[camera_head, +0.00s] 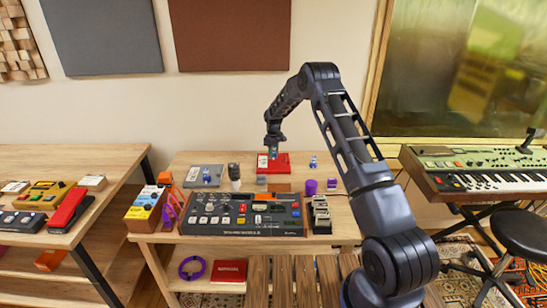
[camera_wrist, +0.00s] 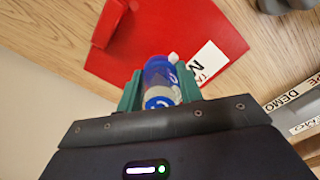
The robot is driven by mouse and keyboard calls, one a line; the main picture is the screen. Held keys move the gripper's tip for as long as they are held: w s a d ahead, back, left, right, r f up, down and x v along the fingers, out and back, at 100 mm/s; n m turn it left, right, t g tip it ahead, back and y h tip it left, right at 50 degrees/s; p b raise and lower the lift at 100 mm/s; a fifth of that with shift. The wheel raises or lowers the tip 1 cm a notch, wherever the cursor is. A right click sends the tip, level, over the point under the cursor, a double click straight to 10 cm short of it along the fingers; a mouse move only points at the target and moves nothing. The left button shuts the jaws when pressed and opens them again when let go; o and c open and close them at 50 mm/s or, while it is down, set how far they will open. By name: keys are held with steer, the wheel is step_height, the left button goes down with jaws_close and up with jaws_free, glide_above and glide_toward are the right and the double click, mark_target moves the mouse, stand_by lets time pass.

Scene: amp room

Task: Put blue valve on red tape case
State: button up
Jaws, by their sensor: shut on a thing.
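The red tape case (camera_head: 281,161) lies flat near the back of the wooden table in the head view. It fills the upper middle of the wrist view (camera_wrist: 215,45), with a white label on it. My gripper (camera_head: 273,148) is over the case, pointing down. In the wrist view its green fingers (camera_wrist: 160,88) are shut on a blue valve (camera_wrist: 160,75) with a blue and silver body and a small white tip. The valve appears over the near part of the case. I cannot tell whether it touches the case.
A grey case (camera_head: 204,176) with a small blue item on it lies to the left. A dark mixer (camera_head: 242,214) fills the table front. Another small blue item (camera_head: 313,161) stands right of the red case, and purple cylinders (camera_head: 311,187) stand in front of it.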

steer(key=shift+f, duration=1.25)
steer(key=shift+f, duration=0.1)
steer(key=o, duration=1)
